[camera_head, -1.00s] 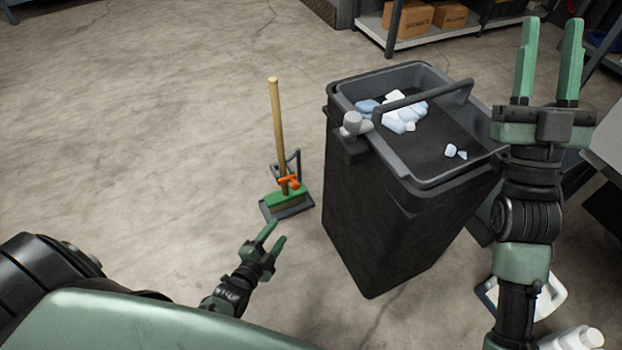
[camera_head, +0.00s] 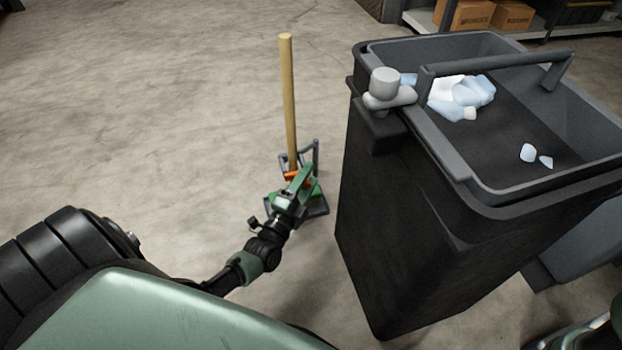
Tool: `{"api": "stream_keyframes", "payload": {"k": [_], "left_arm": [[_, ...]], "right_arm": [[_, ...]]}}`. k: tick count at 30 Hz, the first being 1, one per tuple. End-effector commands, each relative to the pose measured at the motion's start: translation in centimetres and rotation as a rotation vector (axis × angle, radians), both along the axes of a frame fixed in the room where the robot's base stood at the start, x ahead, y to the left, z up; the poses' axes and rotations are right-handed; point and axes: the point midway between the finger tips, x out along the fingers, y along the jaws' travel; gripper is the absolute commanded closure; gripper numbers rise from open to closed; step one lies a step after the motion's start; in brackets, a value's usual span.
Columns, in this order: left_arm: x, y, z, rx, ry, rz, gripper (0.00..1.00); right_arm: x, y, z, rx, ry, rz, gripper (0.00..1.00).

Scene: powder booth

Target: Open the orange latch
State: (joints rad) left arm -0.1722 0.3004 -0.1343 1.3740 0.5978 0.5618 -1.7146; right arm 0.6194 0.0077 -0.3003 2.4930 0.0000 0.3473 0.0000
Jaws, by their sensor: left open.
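The orange latch (camera_head: 291,177) sits low on the wooden broom handle (camera_head: 288,95), just above the broom and dustpan (camera_head: 316,207) on the floor. My left gripper (camera_head: 300,182) is open and right in front of the latch, hiding much of it and of the green broom head. I cannot tell whether the fingers touch the latch. The broom stands upright. My right gripper is out of view.
A large black bin (camera_head: 400,220) with a grey rim and bar handle stands close to the right of the broom, holding white and pale blue scraps (camera_head: 462,95). A shelf with cardboard boxes (camera_head: 466,14) is at the back right. The floor on the left is clear.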

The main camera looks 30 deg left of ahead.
Motion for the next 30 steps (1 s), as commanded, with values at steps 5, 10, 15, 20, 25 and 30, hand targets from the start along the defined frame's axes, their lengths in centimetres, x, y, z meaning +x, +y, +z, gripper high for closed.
{"api": "stream_keyframes", "payload": {"k": [5,10,15,20,25,30], "left_arm": [[1.29,0.11,0.09,0.000,0.000,-0.001,0.51],[1.39,0.13,0.21,0.000,0.001,-0.001,0.51],[1.37,0.13,0.19,0.000,0.001,0.000,0.74],[1.36,0.13,0.21,0.000,0.001,0.000,1.00],[1.35,0.15,0.24,0.000,0.000,0.000,1.00],[1.35,0.16,0.26,0.001,-0.001,0.000,1.00]], "right_arm": [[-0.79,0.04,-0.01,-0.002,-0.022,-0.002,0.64],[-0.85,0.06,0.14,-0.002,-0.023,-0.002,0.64],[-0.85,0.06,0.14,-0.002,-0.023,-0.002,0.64],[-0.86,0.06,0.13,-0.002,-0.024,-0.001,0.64],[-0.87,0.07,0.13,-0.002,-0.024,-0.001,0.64],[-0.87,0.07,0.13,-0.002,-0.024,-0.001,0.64]]}}
